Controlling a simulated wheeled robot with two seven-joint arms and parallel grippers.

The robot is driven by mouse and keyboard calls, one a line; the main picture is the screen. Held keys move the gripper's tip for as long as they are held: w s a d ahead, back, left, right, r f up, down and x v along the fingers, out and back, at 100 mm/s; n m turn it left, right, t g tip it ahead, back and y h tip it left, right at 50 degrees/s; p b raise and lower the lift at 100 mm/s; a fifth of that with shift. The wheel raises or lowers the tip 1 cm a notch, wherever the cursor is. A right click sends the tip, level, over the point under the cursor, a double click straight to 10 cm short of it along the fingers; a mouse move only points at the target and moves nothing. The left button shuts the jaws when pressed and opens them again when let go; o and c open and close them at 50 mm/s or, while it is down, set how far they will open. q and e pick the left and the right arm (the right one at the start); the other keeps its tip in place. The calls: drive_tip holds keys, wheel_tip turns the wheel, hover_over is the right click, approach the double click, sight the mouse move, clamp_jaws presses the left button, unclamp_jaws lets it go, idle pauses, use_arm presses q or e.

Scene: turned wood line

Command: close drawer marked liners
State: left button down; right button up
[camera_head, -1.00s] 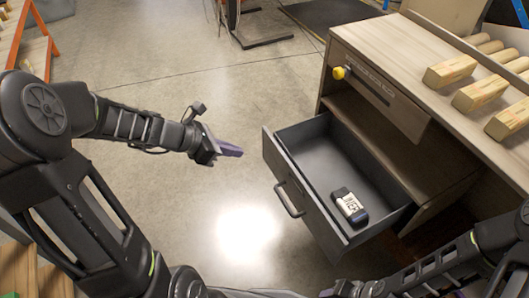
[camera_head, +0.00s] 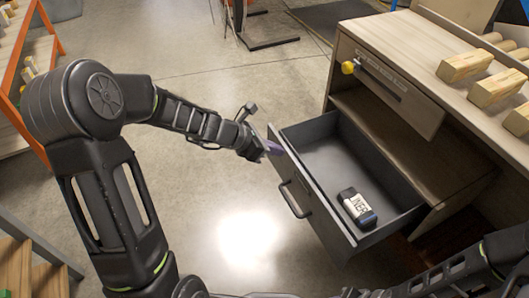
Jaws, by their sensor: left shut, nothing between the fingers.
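The open drawer (camera_head: 324,217) is dark grey, pulled well out of the wooden bench cabinet (camera_head: 400,151), with a black bar handle (camera_head: 294,199) on its front. A small black and white block (camera_head: 357,207) with lettering that looks like "LINER" lies inside, towards the drawer's front right.
Several wooden blocks (camera_head: 464,65) lie on the bench top (camera_head: 410,45). Orange-framed shelving (camera_head: 62,33) stands at the left. The concrete floor (camera_head: 215,215) left of the drawer is clear.

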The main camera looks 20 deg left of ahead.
use_arm(q)
drive_tip(key=shift+w+d, duration=0.15)
drive_tip(key=shift+w, duration=0.05)
idle(0.3)
